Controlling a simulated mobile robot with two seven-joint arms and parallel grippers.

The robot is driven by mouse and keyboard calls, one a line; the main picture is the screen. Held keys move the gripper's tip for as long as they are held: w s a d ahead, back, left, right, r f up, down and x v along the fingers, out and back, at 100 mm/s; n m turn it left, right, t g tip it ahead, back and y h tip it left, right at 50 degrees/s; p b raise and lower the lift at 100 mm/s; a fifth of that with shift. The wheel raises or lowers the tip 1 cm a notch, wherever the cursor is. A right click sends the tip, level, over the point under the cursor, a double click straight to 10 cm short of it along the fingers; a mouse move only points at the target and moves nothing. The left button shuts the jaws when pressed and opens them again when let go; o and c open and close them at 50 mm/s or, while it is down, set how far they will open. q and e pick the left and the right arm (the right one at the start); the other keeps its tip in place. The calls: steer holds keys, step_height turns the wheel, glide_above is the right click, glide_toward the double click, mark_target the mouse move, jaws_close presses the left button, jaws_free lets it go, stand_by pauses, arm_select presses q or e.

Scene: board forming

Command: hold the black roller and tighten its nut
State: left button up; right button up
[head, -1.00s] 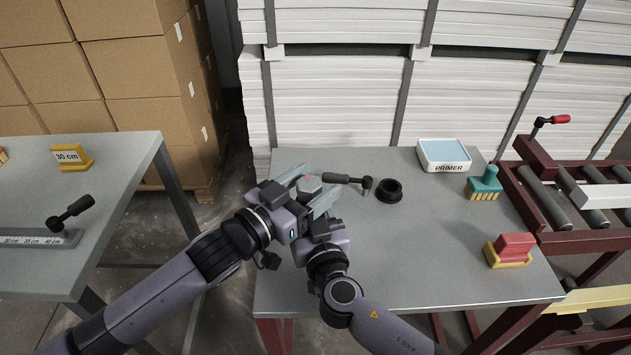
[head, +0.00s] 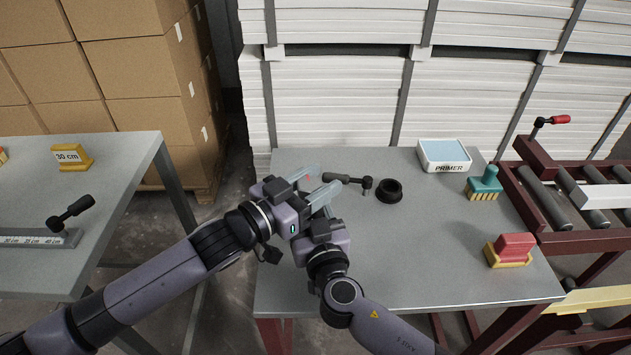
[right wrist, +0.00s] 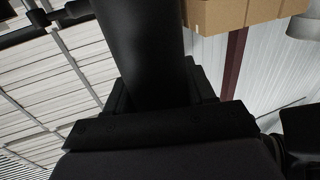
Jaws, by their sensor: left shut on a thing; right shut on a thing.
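My left gripper (head: 327,180) is at the left end of a black-handled tool (head: 345,179) over the grey table in the head view. It is shut on this handle; the tool's head and short downward stub point right. In the head view my left gripper hides the roller. I cannot make out its nut.
A black ring-shaped cup (head: 389,191) stands right of the tool. A primer tray (head: 443,168), a teal brush (head: 484,186) and a red-and-yellow block (head: 510,250) stand further right. A roller conveyor (head: 545,205) borders the right side.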

arm_select(q)
steer(key=shift+s+d+r+m+g+h, duration=0.1)
steer(key=shift+s+d+m+g+h, duration=0.05)
steer(key=shift+m+g+h, duration=0.4)
steer(key=shift+s+d+m+g+h, duration=0.1)
steer(key=shift+m+g+h, duration=0.25)
steer(key=shift+m+g, duration=0.3)
arm_select(e)
steer(key=shift+f, duration=0.2)
arm_select(q)
steer(key=o, duration=1)
steer(key=shift+c, duration=0.2)
steer(key=shift+a, duration=0.1)
steer(key=shift+a, duration=0.1)
steer(key=shift+a, duration=0.15)
steer(key=v, duration=1.1)
steer(key=shift+a, duration=0.25)
steer(key=shift+s, duration=0.1)
